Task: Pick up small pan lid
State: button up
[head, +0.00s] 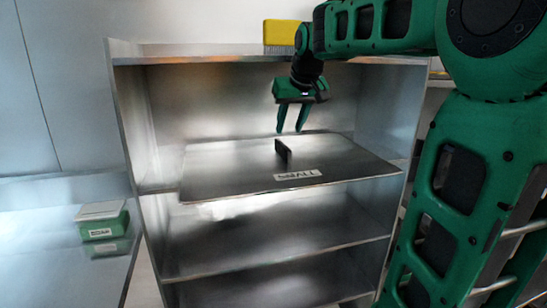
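The small pan lid (235,175) is a flat, dark metal rectangle with a white label reading "SMALL" near its front edge. It lies on the upper shelf of a metal rack, its front edge sticking out a little. A short upright handle (283,151) stands at its middle. My gripper (291,131) points down just above the handle, with its two green fingers apart and nothing between them. In this view the fingertips appear above and slightly behind the handle. I cannot tell the exact depth gap.
A yellow brush-like object (281,34) stands on top. A green box with a white lid (102,221) sits on a metal counter (60,265) at the left.

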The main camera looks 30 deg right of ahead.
aim_at(283, 144)
jog(key=x, duration=1)
jog(key=shift+w+a+f, duration=0.15)
jog(key=shift+c, duration=0.2)
grip_shut()
dwell(1.1)
